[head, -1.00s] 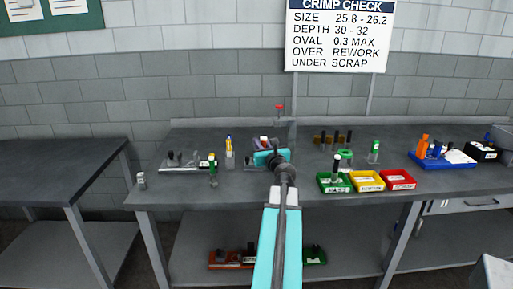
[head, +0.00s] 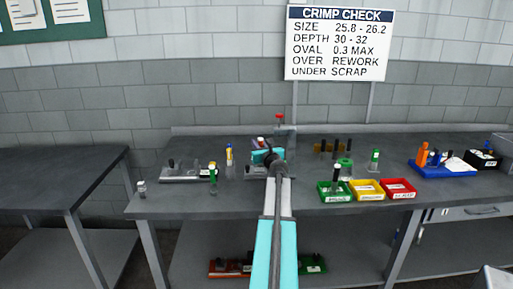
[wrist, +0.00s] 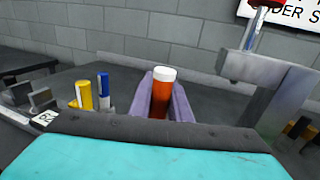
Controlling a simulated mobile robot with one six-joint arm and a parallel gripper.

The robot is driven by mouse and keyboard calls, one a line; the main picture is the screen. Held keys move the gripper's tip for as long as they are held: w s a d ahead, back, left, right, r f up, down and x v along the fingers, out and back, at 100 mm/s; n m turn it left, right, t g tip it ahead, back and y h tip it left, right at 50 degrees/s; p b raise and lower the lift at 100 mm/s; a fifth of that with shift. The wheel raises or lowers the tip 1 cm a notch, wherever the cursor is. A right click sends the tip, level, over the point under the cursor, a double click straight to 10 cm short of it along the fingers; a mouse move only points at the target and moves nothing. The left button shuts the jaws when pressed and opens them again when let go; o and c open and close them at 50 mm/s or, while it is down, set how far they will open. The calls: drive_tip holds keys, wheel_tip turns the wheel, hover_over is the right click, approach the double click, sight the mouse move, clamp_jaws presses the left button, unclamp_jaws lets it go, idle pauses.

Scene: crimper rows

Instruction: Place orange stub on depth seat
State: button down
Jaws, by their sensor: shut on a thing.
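The orange stub (wrist: 160,100) is an upright orange-red cylinder with a white top in the wrist view. My gripper (wrist: 161,98) has its purple fingers on either side of it and is shut on it. In the head view my gripper (head: 259,145) is over the middle of the bench, its teal body hiding much of what is behind. A grey gauge stand (wrist: 285,90) with an overhanging arm rises to the right of the stub; its red top (head: 279,117) shows in the head view. A grey base (head: 252,169) shows below my gripper. I cannot tell whether this is the depth seat.
Yellow (wrist: 84,95) and blue (wrist: 103,90) pieces stand left of my gripper in the wrist view. Green (head: 334,192), yellow (head: 367,190) and red (head: 398,188) bins line the bench's front right. A blue tray (head: 443,168) lies farther right. The left bench (head: 60,180) is clear.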

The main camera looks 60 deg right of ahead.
drive_tip(key=shift+s+d+x, duration=0.1)
drive_tip(key=shift+x, duration=0.75)
drive_tip(key=shift+s+d+x, duration=0.1)
drive_tip(key=shift+d+x, duration=0.05)
drive_tip(key=shift+x, duration=0.7)
drive_tip(key=shift+d+f, duration=0.1)
drive_tip(key=shift+w+d+f, duration=0.1)
drive_tip(key=shift+f, duration=0.85)
drive_tip(key=shift+w+d+f, duration=0.1)
drive_tip(key=shift+w+f, duration=0.05)
drive_tip(key=shift+f, duration=0.75)
drive_tip(key=shift+f, duration=0.1)
drive_tip(key=c, duration=1.6)
unclamp_jaws()
drive_tip(key=shift+c, duration=0.2)
drive_tip(key=b+v, duration=0.1)
drive_tip(key=v, duration=1.1)
drive_tip(key=shift+b, duration=0.4)
